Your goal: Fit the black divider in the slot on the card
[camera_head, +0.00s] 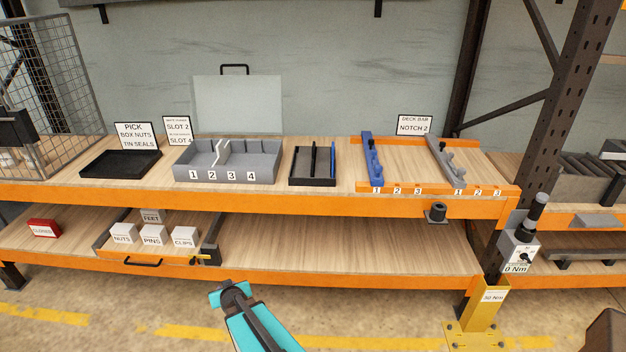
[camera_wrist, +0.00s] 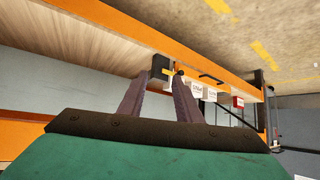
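The grey tray (camera_head: 262,178) stands on the upper shelf, its front marked 1 to 4. A white divider (camera_head: 221,152) stands in it near mark 2. The card (camera_head: 178,130) behind the tray reads SLOT 2 on its upper part and SLOT 4 below; its smaller lines are too small to read surely. A black holder (camera_head: 312,182) right of the tray holds upright thin pieces, a dark one (camera_head: 313,160) and a blue one (camera_head: 332,158). My gripper (camera_head: 217,297) is low in front of the lower shelf, away from these. In the wrist view my gripper (camera_wrist: 158,75) has its fingers apart, with nothing held.
A black tray (camera_head: 120,164) lies left of the grey tray. Blue (camera_head: 372,160) and grey (camera_head: 440,158) notched bars lie to the right. Labelled white boxes (camera_head: 152,235) sit in a drawer on the lower shelf. A rack post (camera_head: 565,95) stands at right.

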